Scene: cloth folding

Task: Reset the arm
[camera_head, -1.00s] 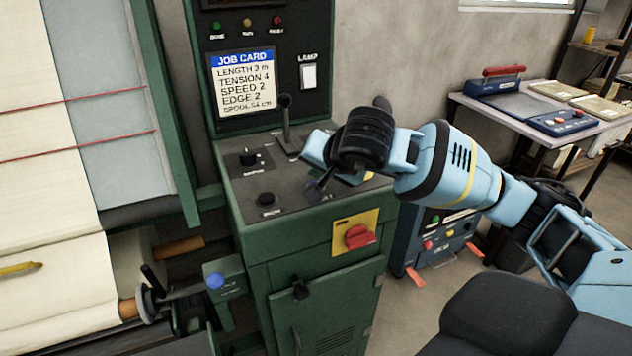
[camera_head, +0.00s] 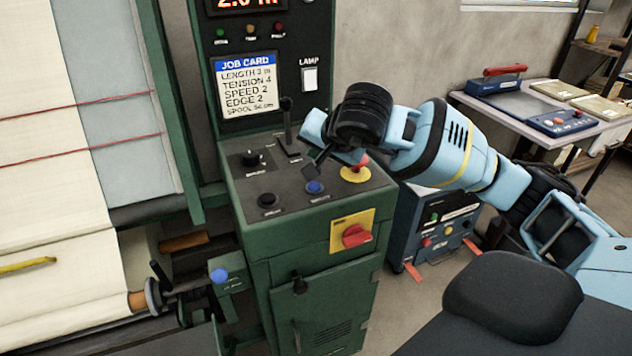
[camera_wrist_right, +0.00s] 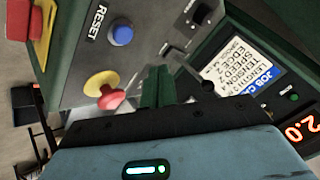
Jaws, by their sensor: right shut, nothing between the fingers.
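My right gripper (camera_head: 312,166) is shut and empty. It is above the green control console (camera_head: 262,235), behind the blue button (camera_head: 314,187) and apart from it in the head view. In the right wrist view the blue button (camera_wrist_right: 120,33) carries the label RESET. The right gripper's closed fingers (camera_wrist_right: 158,86) point towards the console there. A red mushroom button on a yellow base (camera_head: 358,168) stands just right of the blue button; it also shows in the wrist view (camera_wrist_right: 108,96). My left gripper is not in view.
A black lever (camera_head: 287,125), a selector knob (camera_head: 251,158) and a black button (camera_head: 268,200) share the console top. A job card (camera_head: 247,88) and a lit red display (camera_head: 250,4) are on the panel behind. A red switch (camera_head: 355,236) is on the console front.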

